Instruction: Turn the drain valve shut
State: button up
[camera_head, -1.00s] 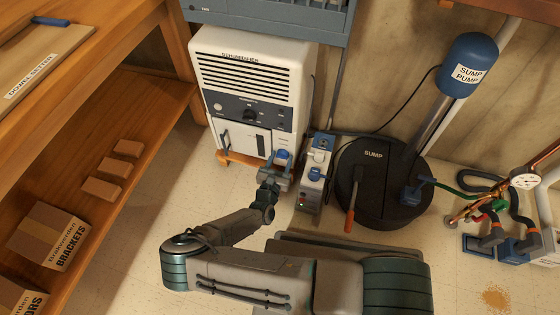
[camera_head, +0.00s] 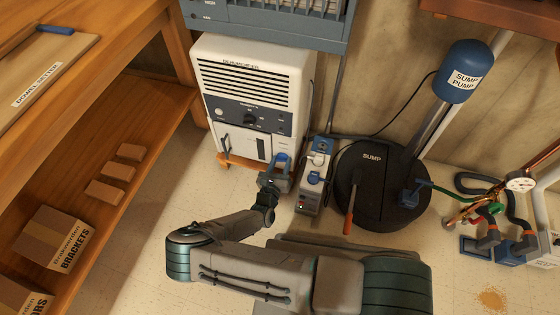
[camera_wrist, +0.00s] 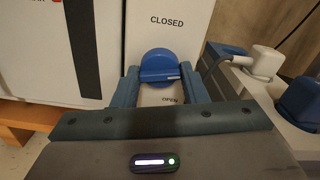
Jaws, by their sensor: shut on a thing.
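The drain valve is a round blue knob (camera_wrist: 160,64) with a raised grip bar, low on the front of the white dehumidifier (camera_head: 250,85). In the wrist view, "CLOSED" is printed above the knob and "OPEN" below it. The bar lies about level across the knob, with a small pale mark toward its right end. My gripper (camera_wrist: 161,88) has a finger on each side of the knob and is shut on it. In the head view, the blue knob (camera_head: 282,159) shows just beyond my gripper (camera_head: 277,173), which partly hides it.
A power strip (camera_head: 314,175) with plugs stands close right of my gripper. Beyond it are the black sump lid (camera_head: 365,190) and a red-handled tool (camera_head: 349,213). A wooden shelf (camera_head: 130,125) with boxes is at left. Floor between is clear.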

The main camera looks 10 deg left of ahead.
jog(key=shift+n+p, duration=0.85)
jog(key=shift+n, duration=6.75)
jog(key=o, duration=0.7)
jog(key=shift+r, duration=0.1)
jog(key=s+p, duration=0.1)
jog(key=s, duration=0.3)
jog(key=s+a+p, duration=0.1)
jog(key=s, duration=0.4)
jog(key=s+p, duration=0.1)
jog(key=s, duration=0.3)
jog(key=shift+s+a+p, duration=0.3)
jog(key=shift+s+a, duration=0.1)
